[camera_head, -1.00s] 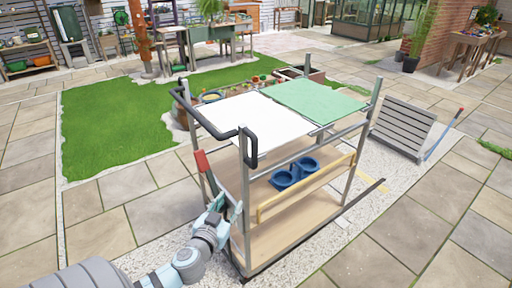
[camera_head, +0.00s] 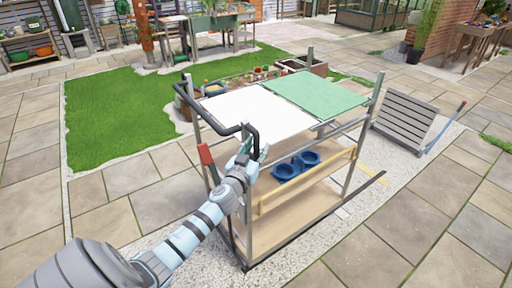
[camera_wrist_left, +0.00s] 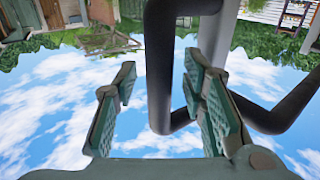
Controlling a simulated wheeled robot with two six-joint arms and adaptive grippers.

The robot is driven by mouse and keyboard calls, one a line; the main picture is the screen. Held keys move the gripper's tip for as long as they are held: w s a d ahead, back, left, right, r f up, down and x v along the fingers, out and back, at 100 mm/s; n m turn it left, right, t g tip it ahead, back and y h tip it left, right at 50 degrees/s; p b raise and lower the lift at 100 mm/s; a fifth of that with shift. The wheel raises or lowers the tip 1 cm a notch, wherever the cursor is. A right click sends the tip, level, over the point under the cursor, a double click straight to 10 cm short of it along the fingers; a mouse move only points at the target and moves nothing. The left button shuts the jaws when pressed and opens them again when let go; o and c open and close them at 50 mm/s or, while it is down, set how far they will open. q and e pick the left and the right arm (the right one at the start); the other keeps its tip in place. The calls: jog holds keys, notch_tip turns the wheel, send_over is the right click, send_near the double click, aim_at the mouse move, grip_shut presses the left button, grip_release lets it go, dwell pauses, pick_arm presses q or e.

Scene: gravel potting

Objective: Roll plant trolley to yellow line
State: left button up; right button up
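The plant trolley (camera_head: 292,231) stands upright on the gravel strip, with a white panel and a green panel on top. Its black handle (camera_head: 213,127) sticks out on the left side. My left gripper (camera_head: 255,153) is at the near end of the handle. In the left wrist view the fingers of the gripper (camera_wrist_left: 158,85) are spread, with the black handle bar (camera_wrist_left: 160,70) at or just beyond the gap; contact cannot be told. A short yellow line (camera_head: 374,173) shows on the ground behind the trolley's right side. My right gripper is out of view.
Blue double bowls (camera_head: 297,166) sit on the trolley's shelf. A red-gripped lever (camera_head: 206,154) stands at its left post. A grey slatted panel (camera_head: 404,122) and a blue pole (camera_head: 444,130) are at right. Paving in front is clear.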

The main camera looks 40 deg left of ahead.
pick_arm(q)
jog(key=shift+c, duration=0.6)
grip_shut()
jog(key=shift+w, duration=0.15)
